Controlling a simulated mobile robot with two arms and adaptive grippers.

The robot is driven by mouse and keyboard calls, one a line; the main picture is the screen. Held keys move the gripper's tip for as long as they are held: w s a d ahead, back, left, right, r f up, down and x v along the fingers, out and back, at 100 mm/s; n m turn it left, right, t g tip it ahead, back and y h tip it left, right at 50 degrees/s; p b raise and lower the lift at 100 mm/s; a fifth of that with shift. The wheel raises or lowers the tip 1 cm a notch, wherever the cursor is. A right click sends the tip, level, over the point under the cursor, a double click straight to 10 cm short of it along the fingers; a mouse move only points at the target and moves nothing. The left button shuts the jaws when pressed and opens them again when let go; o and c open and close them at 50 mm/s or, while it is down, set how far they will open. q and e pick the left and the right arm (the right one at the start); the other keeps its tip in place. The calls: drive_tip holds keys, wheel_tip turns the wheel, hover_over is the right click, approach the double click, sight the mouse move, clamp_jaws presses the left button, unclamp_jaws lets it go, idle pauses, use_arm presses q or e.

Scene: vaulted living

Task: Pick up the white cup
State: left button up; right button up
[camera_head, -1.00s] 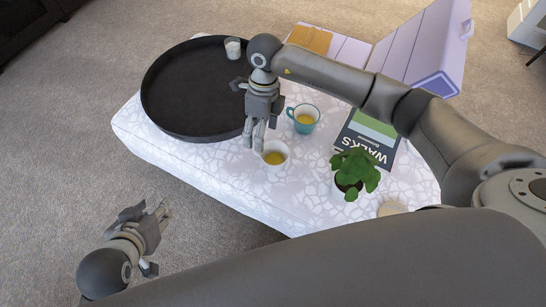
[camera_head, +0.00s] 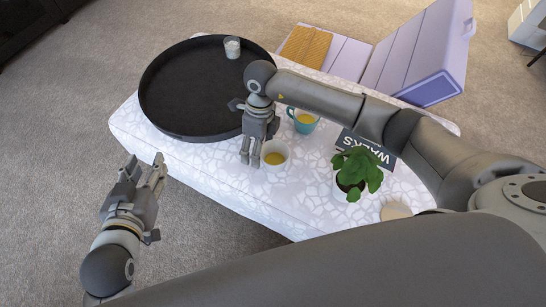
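The white cup (camera_head: 274,155) with yellow liquid stands upright on the white patterned ottoman (camera_head: 205,170), near its middle. My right gripper (camera_head: 252,157) points down right at the left side of the cup. Its fingers look close together and overlap the cup's left edge in the picture; whether they touch or grip it I cannot tell. My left gripper (camera_head: 145,168) is open and empty, its fingers pointing up the picture, off the front left edge of the ottoman.
A teal cup (camera_head: 302,121) stands behind the white cup, partly behind my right arm. A potted plant (camera_head: 355,172) and a book (camera_head: 368,148) are to the right. A round black tray (camera_head: 190,95) with a glass candle (camera_head: 232,47) is at the back left. A lilac case (camera_head: 420,55) stands beyond.

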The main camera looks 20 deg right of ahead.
clamp_jaws()
idle(0.3)
drive_tip(key=shift+r, duration=0.15)
idle(0.3)
drive_tip(key=shift+r, duration=0.2)
wheel_tip(320, 180, up, 3)
drive_tip(key=shift+f+p, duration=0.1)
drive_tip(key=shift+p, duration=0.4)
use_arm(q)
drive_tip(key=s+a+f+g+y+p, duration=0.2)
drive_tip(key=s+a+f+g, duration=0.2)
drive_tip(key=s+f+g, duration=0.4)
drive_tip(key=s, duration=0.3)
drive_tip(key=shift+s+a+f, duration=0.15)
drive_tip(key=shift+s+f, duration=0.15)
use_arm(e)
drive_tip(key=w+d+r, duration=0.8)
drive_tip(key=d+r, duration=0.1)
drive_tip(key=d, duration=0.2)
drive_tip(key=shift+d+r, duration=0.25)
drive_tip(key=shift+r, duration=0.05)
